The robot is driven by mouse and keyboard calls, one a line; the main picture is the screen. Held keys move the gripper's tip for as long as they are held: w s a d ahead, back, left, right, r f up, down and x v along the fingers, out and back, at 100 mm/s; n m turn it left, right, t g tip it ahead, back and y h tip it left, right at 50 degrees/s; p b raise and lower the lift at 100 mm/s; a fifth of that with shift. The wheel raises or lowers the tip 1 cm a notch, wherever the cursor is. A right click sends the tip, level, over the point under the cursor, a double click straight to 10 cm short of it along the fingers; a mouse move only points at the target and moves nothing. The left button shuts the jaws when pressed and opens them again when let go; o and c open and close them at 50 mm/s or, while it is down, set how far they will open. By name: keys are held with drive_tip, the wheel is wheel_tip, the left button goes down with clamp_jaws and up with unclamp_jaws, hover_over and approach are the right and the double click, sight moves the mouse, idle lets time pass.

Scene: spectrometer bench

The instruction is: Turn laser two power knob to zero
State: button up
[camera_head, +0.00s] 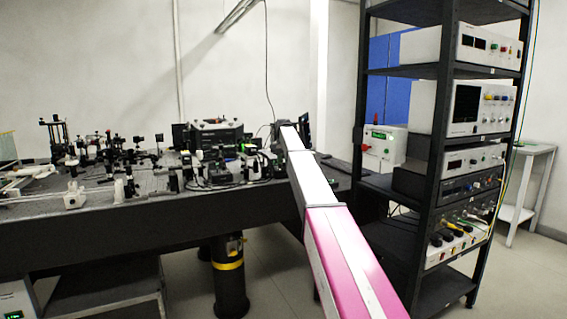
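The laser two power knob cannot be made out for certain; the labels are too small to read. A white box (384,147) with a small lit green display and red controls sits at the left side of the black rack. Other instruments with small knobs stand on the rack: a white unit with a dark screen (463,105), a slimmer white unit (472,158) and a dark unit (470,187) below it. A long pink and pale arm link of mine reaches from the bottom right toward the bench. My gripper cannot be seen.
The black rack (437,165) fills the right side. A dark optical bench (60,232) with many small mounts spans the left. A low unit with several plugged cables (455,245) is in the rack. A small pale table (525,182) stands behind right. Some floor is clear.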

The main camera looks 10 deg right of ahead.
drive_tip(key=shift+f, duration=0.3)
drive_tip(key=shift+c, duration=0.3)
clamp_jaws()
drive_tip(key=shift+n, duration=3.2)
